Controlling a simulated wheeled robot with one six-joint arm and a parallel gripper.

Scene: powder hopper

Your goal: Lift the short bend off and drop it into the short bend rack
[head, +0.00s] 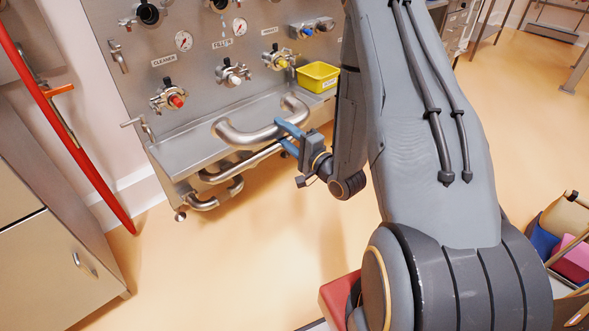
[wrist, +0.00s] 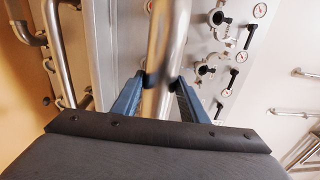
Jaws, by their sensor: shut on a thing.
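A shiny steel pipe bend (head: 243,136) curves in front of the panel's ledge in the head view. My gripper (head: 283,136) is shut on its right part with blue fingers. In the wrist view the bend's tube (wrist: 163,48) runs upward between my two fingers (wrist: 156,90). The bend is apart from the panel's ports as far as I can tell. Below the ledge, more steel bends (head: 216,197) sit at the rack area. I cannot tell which rack slot is for short bends.
The steel panel (head: 207,45) carries clamped ports, including a red-ended one (head: 176,101) and a white-ended one (head: 234,80), plus gauges. A yellow bin (head: 318,76) stands on the ledge (head: 185,150). A red hose (head: 75,150) hangs at left. The floor in front is clear.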

